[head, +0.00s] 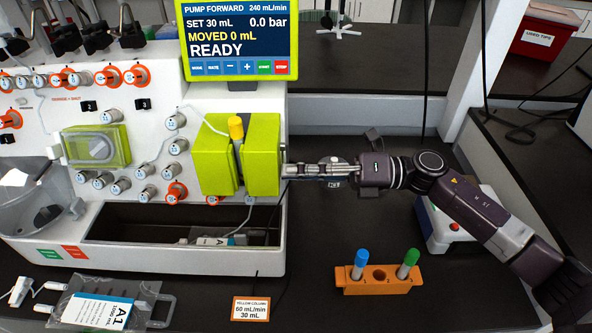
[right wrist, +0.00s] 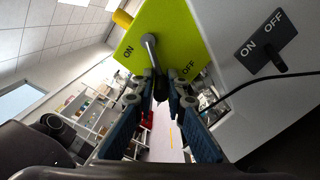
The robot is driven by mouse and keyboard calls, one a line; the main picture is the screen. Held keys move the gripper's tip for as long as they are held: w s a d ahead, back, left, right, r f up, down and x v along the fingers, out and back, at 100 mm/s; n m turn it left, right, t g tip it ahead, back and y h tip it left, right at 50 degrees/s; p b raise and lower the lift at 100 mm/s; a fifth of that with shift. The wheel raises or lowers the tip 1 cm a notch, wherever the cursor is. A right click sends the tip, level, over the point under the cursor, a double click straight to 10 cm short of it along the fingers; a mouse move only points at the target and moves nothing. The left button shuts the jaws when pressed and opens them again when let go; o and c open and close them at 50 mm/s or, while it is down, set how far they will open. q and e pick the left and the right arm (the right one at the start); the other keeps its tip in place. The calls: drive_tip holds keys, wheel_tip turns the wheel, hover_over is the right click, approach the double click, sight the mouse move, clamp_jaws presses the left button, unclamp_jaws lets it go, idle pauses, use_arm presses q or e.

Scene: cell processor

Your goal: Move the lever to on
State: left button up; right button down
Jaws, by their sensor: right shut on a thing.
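The lever (right wrist: 151,55) is a metal rod with a dark end on the side of the lime-green block (right wrist: 170,28), which carries ON and OFF labels. The rod runs between the two labels, with ON to its left and OFF to its right. My right gripper (right wrist: 161,82) is shut on the lever's dark end, which the fingers partly hide. In the head view, my right gripper (head: 290,170) reaches from the right to the right side of the green block (head: 262,155); the lever is hidden there. My left gripper is out of view.
A black ON/OFF plate with a dark toggle (right wrist: 275,55) sits on the machine's white side wall. An orange rack (head: 376,288) with blue- and green-capped tubes stands below my right arm. A white device (head: 445,235) stands behind my forearm. A screen (head: 240,40) reads READY.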

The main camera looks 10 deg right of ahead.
sight(277, 160)
drive_tip(key=m+p, duration=0.2)
drive_tip(key=s+r+m+p, duration=0.1)
drive_tip(key=m+p, duration=0.1)
drive_tip(key=shift+s+r, duration=0.1)
drive_tip(key=shift+r, duration=0.1)
drive_tip(key=m+p, duration=0.1)
drive_tip(key=r+m+p, duration=0.1)
drive_tip(key=m, duration=0.1)
drive_tip(key=m+p, duration=0.2)
drive_tip(key=shift+s+a+r, duration=0.15)
drive_tip(key=shift+s+r, duration=0.2)
drive_tip(key=shift+r+m+p, duration=0.4)
drive_tip(key=shift+m+p, duration=0.7)
drive_tip(key=shift+m, duration=0.15)
drive_tip(key=shift+r+m+p, duration=0.4)
drive_tip(key=shift+m+p, duration=0.65)
drive_tip(key=shift+m, duration=0.2)
drive_tip(key=c, duration=2)
unclamp_jaws()
drive_tip(key=shift+o, duration=0.2)
drive_tip(key=shift+r, duration=0.1)
